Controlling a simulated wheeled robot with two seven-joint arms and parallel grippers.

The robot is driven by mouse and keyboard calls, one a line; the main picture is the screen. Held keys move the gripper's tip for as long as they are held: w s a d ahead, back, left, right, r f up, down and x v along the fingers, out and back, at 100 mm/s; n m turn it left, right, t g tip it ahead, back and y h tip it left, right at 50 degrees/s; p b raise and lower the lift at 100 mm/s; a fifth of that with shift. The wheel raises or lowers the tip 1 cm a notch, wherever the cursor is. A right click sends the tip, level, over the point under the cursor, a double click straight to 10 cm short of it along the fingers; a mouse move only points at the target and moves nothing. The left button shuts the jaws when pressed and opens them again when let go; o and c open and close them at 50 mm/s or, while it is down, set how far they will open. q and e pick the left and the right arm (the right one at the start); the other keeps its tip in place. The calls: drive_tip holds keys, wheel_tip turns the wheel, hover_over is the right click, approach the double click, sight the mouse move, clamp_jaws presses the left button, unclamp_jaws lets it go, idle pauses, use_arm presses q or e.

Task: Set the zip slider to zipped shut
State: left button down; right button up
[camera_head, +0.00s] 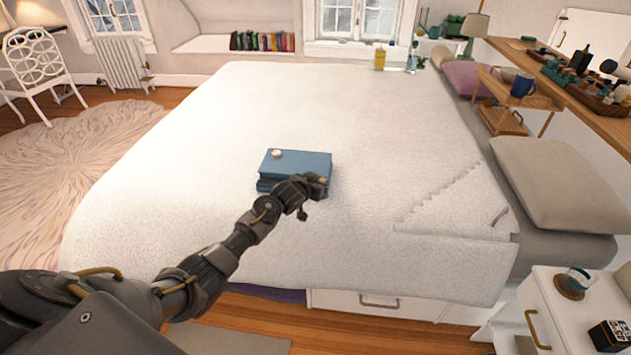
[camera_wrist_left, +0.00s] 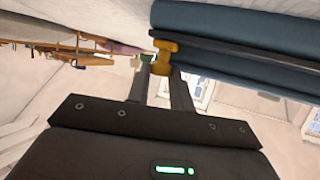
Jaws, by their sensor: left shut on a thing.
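A blue zip case (camera_head: 295,163) lies on the white bed, with a small pale round thing on its top near the left end. In the left wrist view its two blue halves (camera_wrist_left: 240,22) show with a dark zip band (camera_wrist_left: 235,44) between them. The yellow zip slider (camera_wrist_left: 165,50) sits at the end of that band. My left gripper (camera_wrist_left: 160,72) is shut on the slider. In the head view the gripper (camera_head: 322,181) is at the case's right front corner, and my wrist hides part of the front side. My right gripper is not in view.
The bed (camera_head: 200,140) is broad and clear around the case. A beige pillow (camera_head: 560,180) lies at the right. A white nightstand (camera_head: 550,310) stands at the lower right, and a wooden shelf (camera_head: 600,125) with several small things runs along the right wall.

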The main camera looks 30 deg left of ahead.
use_arm(q)
drive_tip(key=shift+d, duration=0.25)
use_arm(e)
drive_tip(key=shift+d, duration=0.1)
use_arm(q)
drive_tip(key=c, duration=1.5)
unclamp_jaws()
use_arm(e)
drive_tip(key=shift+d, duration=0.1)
